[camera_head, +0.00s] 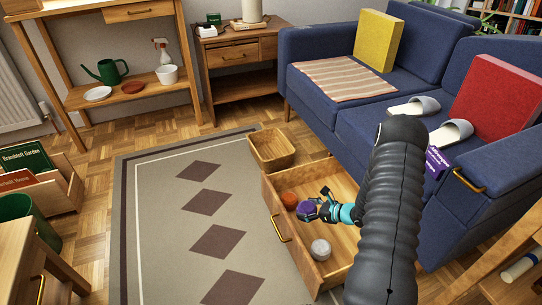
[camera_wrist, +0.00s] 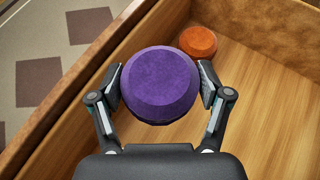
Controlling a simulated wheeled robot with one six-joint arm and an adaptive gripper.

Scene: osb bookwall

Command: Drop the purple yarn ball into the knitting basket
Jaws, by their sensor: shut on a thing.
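The purple yarn ball (camera_wrist: 160,85) is between the two fingers of my gripper (camera_wrist: 160,90) in the wrist view, and the gripper is shut on it. In the head view the purple ball (camera_head: 306,208) and my gripper (camera_head: 318,209) are at the open wooden drawer (camera_head: 328,267), over its left part. An orange ball (camera_head: 289,200) lies in the drawer beside it; it also shows in the wrist view (camera_wrist: 198,42). A tan basket (camera_head: 271,150) stands on the floor just behind the drawer, at the rug's edge. Its inside looks empty.
A grey-white ball (camera_head: 320,249) lies in the drawer's front part. The blue sofa (camera_head: 345,100) is behind and right, with slippers and a purple box (camera_head: 436,162) on it. The patterned rug (camera_head: 165,210) on the left is clear. My arm hides part of the drawer and sofa.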

